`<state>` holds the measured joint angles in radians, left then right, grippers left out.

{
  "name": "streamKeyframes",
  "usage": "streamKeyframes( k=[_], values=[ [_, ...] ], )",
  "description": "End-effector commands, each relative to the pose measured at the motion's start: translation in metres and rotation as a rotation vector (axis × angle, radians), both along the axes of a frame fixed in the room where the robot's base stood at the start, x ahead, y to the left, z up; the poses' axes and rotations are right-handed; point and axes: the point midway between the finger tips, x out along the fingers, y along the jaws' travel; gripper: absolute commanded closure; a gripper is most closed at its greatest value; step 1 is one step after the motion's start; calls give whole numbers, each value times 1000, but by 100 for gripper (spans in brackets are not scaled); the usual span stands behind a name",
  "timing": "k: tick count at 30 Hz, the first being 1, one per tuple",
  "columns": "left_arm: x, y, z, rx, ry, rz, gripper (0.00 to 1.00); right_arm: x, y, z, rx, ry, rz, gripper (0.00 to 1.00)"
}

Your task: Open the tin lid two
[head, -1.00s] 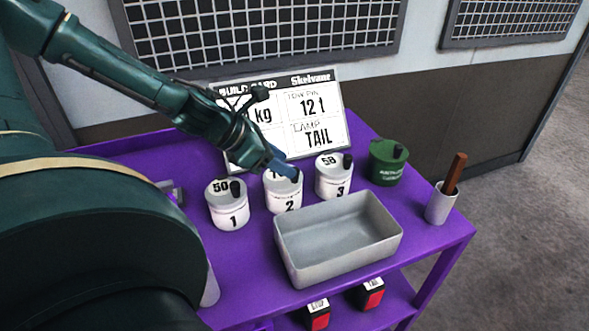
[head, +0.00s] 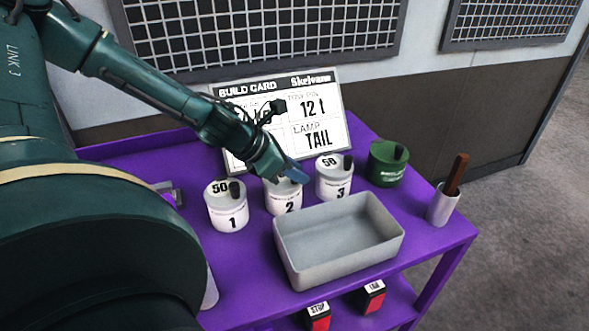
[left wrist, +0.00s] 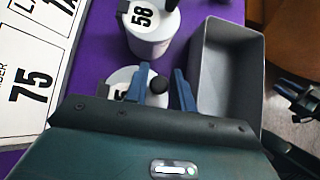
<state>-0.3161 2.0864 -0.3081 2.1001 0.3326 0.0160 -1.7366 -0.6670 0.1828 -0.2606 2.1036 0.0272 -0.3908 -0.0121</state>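Tin two (head: 288,204), a white tin marked 2, stands between tin one (head: 227,209) and tin three (head: 334,182). Its lid (left wrist: 122,76) is on, with a black knob (left wrist: 158,84) on top. My left gripper (head: 290,174) is over this lid and hides much of it in the head view. In the left wrist view its two blue fingers (left wrist: 160,88) stand apart, one on each side of the knob, with gaps visible. The lids of tins one and three are on too.
A grey open tray (head: 340,276) sits in front of the tins, empty. A green tin (head: 386,165) and a cup (head: 441,208) holding a brown-handled tool stand to the right. The build card (head: 318,118) leans behind. All are on a purple cart (head: 425,250).

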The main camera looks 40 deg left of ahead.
Motion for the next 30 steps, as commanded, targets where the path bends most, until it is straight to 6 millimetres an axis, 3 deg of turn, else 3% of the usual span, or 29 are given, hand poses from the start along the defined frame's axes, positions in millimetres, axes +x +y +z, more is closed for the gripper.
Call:
streamKeyframes(
  k=[9,30],
  values=[
    [0,0,0,0,0,0,100,0,0,0,0,1,0,64],
    [2,5,9,-91,48,0,100,0,-1,4,2,9,-11,64]
  ],
)
